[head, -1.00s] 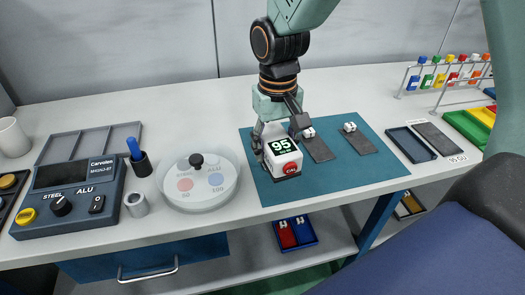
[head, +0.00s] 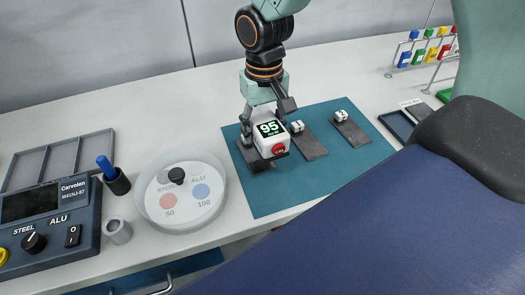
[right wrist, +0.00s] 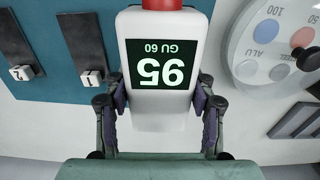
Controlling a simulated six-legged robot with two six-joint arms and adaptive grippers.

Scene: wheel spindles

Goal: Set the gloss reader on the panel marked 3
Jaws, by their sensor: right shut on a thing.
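The gloss reader (head: 271,135) is a white box with a dark display reading 95 and a red button. My right gripper (head: 269,122) is shut on its sides; the right wrist view shows the reader (right wrist: 160,70) between both fingers. The reader is over the leftmost dark panel (head: 259,165) on the teal mat, hiding most of it; I cannot tell whether they touch. My left gripper is not in view.
The teal mat (head: 275,195) is clear in front. Left of it stand a round white disc (head: 180,215) with a black knob, a metal cup (head: 118,231), a pen holder (head: 117,181) and a control box (head: 48,225). A dark tray (head: 396,125) lies right of the mat.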

